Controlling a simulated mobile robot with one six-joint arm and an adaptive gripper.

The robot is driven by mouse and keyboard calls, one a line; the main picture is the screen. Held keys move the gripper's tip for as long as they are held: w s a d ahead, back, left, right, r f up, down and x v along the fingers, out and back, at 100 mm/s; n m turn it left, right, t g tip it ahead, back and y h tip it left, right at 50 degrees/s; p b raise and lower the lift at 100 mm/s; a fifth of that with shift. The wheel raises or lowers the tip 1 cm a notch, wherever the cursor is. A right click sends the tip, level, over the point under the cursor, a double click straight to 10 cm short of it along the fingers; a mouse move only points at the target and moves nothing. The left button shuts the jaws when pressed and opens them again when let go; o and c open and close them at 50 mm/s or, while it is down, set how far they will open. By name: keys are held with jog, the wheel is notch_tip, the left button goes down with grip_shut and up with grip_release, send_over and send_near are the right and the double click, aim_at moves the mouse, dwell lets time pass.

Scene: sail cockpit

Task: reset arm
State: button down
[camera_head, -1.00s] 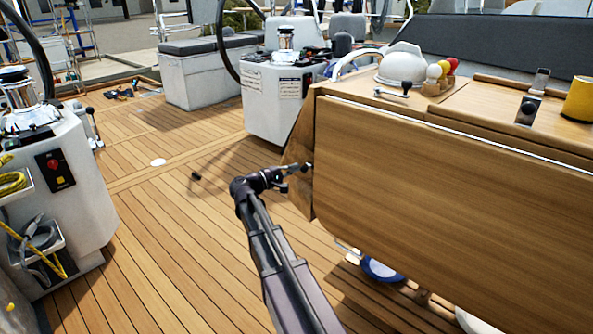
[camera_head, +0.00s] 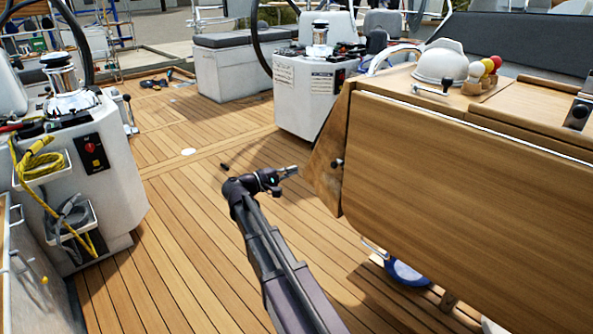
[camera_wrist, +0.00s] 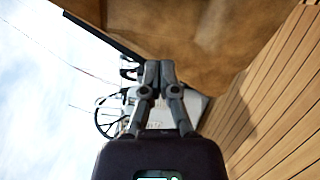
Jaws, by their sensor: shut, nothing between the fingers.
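My gripper (camera_head: 289,171) is at the end of my arm, near the middle of the head view, above the teak deck. It points right, toward the left end of the wooden cockpit table (camera_head: 450,180), and looks a little apart from it. In the wrist view, the two fingers of my gripper (camera_wrist: 160,66) are together with nothing held between them. The brown end of the table (camera_wrist: 200,30) fills the top of that view.
A white console (camera_head: 100,200) with yellow rope (camera_head: 38,160) stands at left, and another console (camera_head: 305,95) stands behind the table. The deck (camera_head: 185,230) left of my arm is clear.

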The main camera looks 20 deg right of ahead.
dwell(0.5)
jog(key=s+a+f+m+g+y+p, duration=0.2)
jog(key=s+f+y+p, duration=0.1)
jog(key=s+f+y, duration=0.8)
jog(key=s+a+f+m+y+p, duration=0.1)
jog(key=s+a+f+y+p, duration=0.2)
jog(key=s+a+y, duration=0.6)
notch_tip(320, 180, up, 38)
jog(key=s+a+h+p, duration=0.1)
jog(key=s+a+p, duration=0.1)
jog(key=p, duration=3.5)
jog(key=shift+a+r+h+p, duration=0.15)
jog(key=shift+a+h+p, duration=0.05)
jog(key=shift+h+p, duration=0.15)
